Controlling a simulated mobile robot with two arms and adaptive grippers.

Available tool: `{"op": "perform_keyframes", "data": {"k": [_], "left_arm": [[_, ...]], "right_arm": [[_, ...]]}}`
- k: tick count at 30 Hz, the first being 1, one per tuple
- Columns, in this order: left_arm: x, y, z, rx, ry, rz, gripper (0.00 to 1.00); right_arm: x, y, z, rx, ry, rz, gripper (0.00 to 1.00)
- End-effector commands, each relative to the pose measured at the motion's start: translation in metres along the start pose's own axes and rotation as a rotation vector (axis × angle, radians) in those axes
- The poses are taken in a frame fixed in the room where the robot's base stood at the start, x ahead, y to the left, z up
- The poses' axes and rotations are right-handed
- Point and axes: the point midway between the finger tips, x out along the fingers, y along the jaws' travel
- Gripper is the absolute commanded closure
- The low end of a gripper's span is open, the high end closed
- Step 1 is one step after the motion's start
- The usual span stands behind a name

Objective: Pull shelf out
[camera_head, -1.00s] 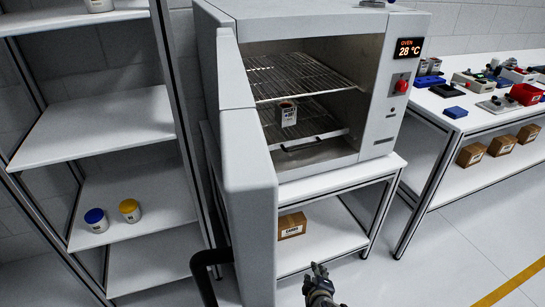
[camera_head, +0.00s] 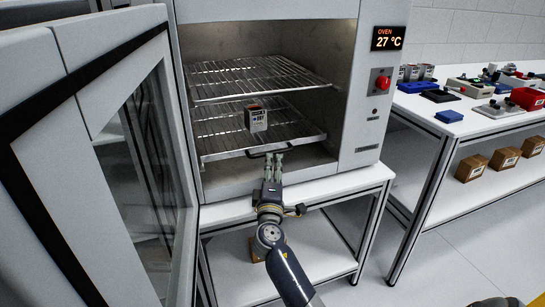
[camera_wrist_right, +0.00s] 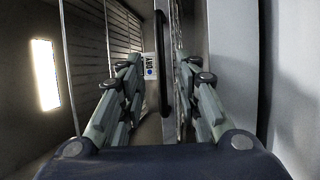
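The lower wire shelf (camera_head: 222,128) sits inside the open oven (camera_head: 345,130), with a dark handle (camera_head: 256,153) on its front edge. A small labelled container (camera_head: 257,120) stands on this shelf; its label also shows in the right wrist view (camera_wrist_right: 150,66). My right gripper (camera_head: 274,160) is at the handle, its fingers pointing into the oven. In the right wrist view my right gripper (camera_wrist_right: 161,72) is open, with the dark handle bar (camera_wrist_right: 160,50) between the fingers and gaps visible on both sides. My left gripper is not in view.
An upper wire shelf (camera_head: 255,78) is above. The oven door (camera_head: 60,130) stands open at the left. A table (camera_head: 425,105) with parts and boxes on its lower level is at the right. A box is partly hidden below the oven.

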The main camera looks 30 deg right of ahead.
Motion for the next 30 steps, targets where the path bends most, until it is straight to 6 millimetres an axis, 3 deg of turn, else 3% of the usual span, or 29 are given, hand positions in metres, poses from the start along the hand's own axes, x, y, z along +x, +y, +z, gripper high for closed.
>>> {"op": "perform_keyframes", "data": {"k": [3, 9, 20, 24, 30], "left_arm": [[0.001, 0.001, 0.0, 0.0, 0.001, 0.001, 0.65], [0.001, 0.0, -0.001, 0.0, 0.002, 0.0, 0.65], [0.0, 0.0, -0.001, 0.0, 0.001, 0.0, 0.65], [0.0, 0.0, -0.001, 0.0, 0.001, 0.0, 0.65], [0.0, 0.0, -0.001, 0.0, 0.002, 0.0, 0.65]], "right_arm": [[0.022, 0.001, 0.0, 0.0, 0.001, 0.001, 0.69], [0.044, -0.001, 0.0, -0.001, 0.001, 0.0, 0.69], [0.05, -0.001, 0.0, 0.001, 0.002, -0.001, 0.69], [0.05, -0.001, 0.0, 0.001, 0.002, -0.001, 0.99], [0.049, -0.001, 0.0, 0.001, 0.002, -0.001, 1.0]]}}
